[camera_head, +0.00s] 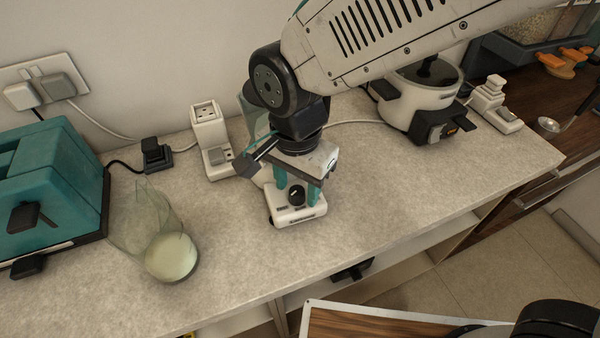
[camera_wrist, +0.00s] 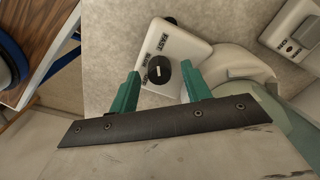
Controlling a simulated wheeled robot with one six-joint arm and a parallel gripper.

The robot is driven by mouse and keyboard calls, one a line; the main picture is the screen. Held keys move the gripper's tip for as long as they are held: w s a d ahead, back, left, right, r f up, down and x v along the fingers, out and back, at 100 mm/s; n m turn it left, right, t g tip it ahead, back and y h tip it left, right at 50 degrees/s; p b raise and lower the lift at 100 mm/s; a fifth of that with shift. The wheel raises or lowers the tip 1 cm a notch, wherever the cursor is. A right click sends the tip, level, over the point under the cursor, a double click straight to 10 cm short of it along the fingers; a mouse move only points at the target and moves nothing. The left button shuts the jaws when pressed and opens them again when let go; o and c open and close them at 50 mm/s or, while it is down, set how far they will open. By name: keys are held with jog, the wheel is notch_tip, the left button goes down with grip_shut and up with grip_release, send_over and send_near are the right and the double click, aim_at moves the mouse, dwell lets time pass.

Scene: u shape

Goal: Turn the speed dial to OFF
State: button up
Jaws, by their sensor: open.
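The speed dial (camera_head: 297,195) is a small black knob on the white base of an appliance (camera_head: 300,213) on the counter. It also shows in the wrist view (camera_wrist: 160,70), with printed labels around it on the white panel (camera_wrist: 190,45). My gripper (camera_head: 298,190) points down over the base. In the wrist view its teal fingers (camera_wrist: 160,88) are open, one on each side of the dial. A gap seems to show between the fingers and the dial; I cannot tell whether either touches. The dial's exact setting is too small to read. My arm hides much of the appliance's upper part.
A white socket block (camera_head: 210,135) stands behind. A white cooker (camera_head: 418,100) is at back right. The counter (camera_head: 380,215) right of the appliance is clear.

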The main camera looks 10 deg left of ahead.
jog(key=shift+d, duration=0.1)
jog(key=c, duration=1)
